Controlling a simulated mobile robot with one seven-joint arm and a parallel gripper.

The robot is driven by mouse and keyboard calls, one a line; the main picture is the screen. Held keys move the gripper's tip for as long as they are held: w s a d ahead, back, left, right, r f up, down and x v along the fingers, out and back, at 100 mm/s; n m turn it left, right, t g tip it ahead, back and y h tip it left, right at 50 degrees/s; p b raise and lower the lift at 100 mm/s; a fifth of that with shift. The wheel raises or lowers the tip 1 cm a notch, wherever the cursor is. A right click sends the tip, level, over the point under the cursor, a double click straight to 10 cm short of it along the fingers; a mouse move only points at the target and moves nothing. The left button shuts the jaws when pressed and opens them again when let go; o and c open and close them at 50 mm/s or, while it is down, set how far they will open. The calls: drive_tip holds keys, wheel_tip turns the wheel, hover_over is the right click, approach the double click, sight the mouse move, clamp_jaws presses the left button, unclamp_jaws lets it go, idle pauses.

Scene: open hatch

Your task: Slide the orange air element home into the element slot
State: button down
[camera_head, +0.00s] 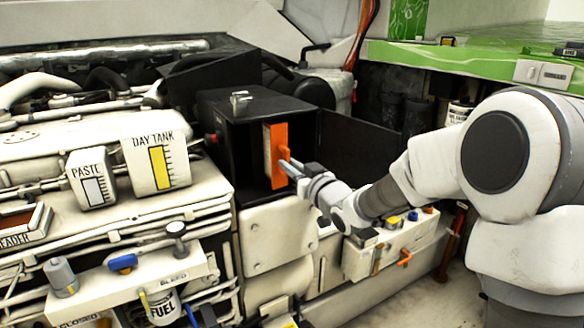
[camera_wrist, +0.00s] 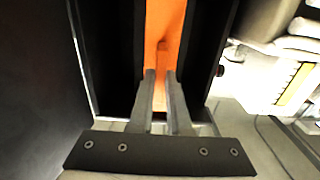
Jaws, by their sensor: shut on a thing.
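The orange air element (camera_head: 279,150) stands upright at the mouth of the element slot in a black box (camera_head: 238,140). Its orange face shows outside the box opening and a pale side shows behind it. My gripper (camera_head: 288,166) is shut on the element from the front. In the wrist view my gripper (camera_wrist: 161,88) has both fingers on a small grip on the orange face (camera_wrist: 166,25). Black walls stand on both sides of the element there. How far its back end reaches into the slot is hidden.
A black hatch door (camera_head: 358,150) stands open right of the box. A white box with coloured knobs (camera_head: 395,245) sits below my arm. The DAY TANK (camera_head: 155,155) and PASTE (camera_head: 91,180) containers stand left. A green counter (camera_head: 470,62) is at the back right.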

sight(280, 158)
drive_tip(key=shift+x, duration=2.75)
drive_tip(key=c, duration=0.8)
unclamp_jaws()
drive_tip(key=shift+s, duration=0.1)
drive_tip(key=p+v, duration=0.2)
drive_tip(key=v, duration=1.5)
drive_tip(key=shift+d+p, duration=0.15)
drive_tip(key=shift+p, duration=0.2)
